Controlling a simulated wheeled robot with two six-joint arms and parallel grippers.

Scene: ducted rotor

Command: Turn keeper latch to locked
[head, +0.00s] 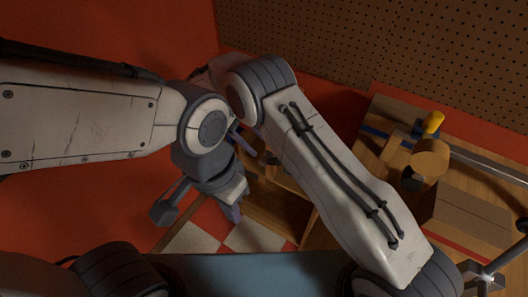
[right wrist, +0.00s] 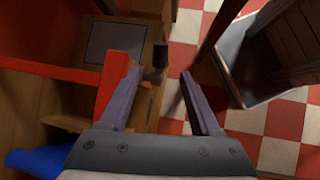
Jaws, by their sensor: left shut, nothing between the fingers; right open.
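I cannot pick out the keeper latch with certainty in either view. In the right wrist view, a small dark upright piece (right wrist: 160,55) stands at the edge of the wooden bench, beyond and between my fingertips. A red bar (right wrist: 112,80) lies along the left finger; I cannot tell whether they touch. My right gripper (right wrist: 161,74) is open, with nothing clearly between its fingers.
A wooden bench (head: 470,182) at the right holds a yellow-ended piece (head: 432,122), a wooden cylinder (head: 430,158), a brown box (head: 468,220) and a grey rail (head: 490,165). A pegboard (head: 400,50) stands behind.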

